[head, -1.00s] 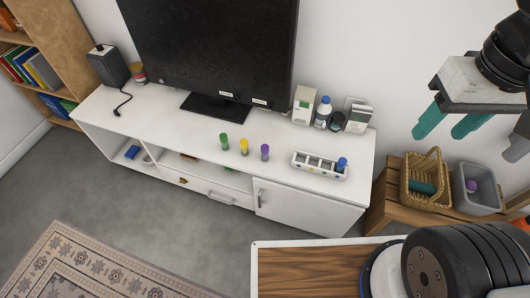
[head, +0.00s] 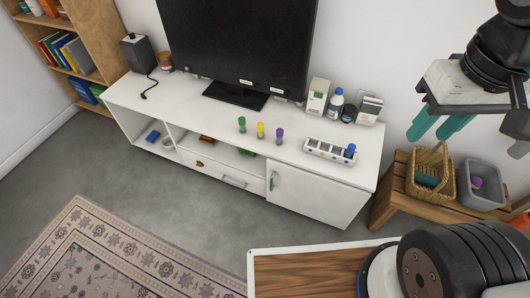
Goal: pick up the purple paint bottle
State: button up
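The purple paint bottle (head: 280,136) stands upright on the white TV cabinet (head: 330,174), at the right end of a row with a yellow bottle (head: 261,131) and a green bottle (head: 242,125). A white rack (head: 318,150) with several slots is to its right, holding a blue bottle (head: 350,151) in its right end. My gripper (head: 438,128) is at the upper right with teal fingers spread apart. It is open and empty, well right of the purple bottle and apart from it.
A television (head: 238,45) stands behind the bottles. Boxes and jars, including a white box (head: 318,97), stand at the cabinet's back right. A basket (head: 432,170) and grey bin (head: 482,180) sit on a wooden bench. Grey floor (head: 170,205) lies open before the cabinet.

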aim_at(279, 131)
jog(key=u, duration=0.4)
jog(key=k, duration=0.95)
jog(key=u, duration=1.3)
jog(key=i, duration=1.7)
jog(key=z, duration=0.75)
jog(key=i, duration=0.8)
jog(key=z, duration=0.8)
